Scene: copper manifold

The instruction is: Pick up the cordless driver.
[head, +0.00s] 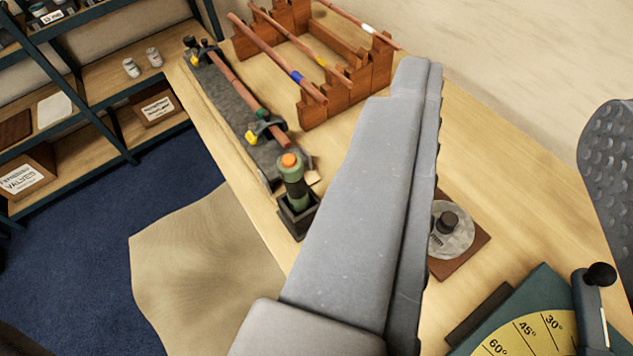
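A green and black upright tool with an orange top (292,180), which looks like the cordless driver, stands in a dark square holder (298,218) near the workbench's left edge. Its lower end is hidden inside the holder. My gripper (512,92) is open. Its large grey left finger crosses the middle of the view, and its dimpled right finger shows at the right edge. I see nothing held between them. The tool is to the left of the left finger, apart from it in the picture.
A copper pipe lies on a grey bed (228,105) with yellow-handled clamps. Wooden racks (345,85) hold more pipes. A round metal disc (451,230) and a yellow angle scale (530,335) are at right. Shelves (105,85) stand at left.

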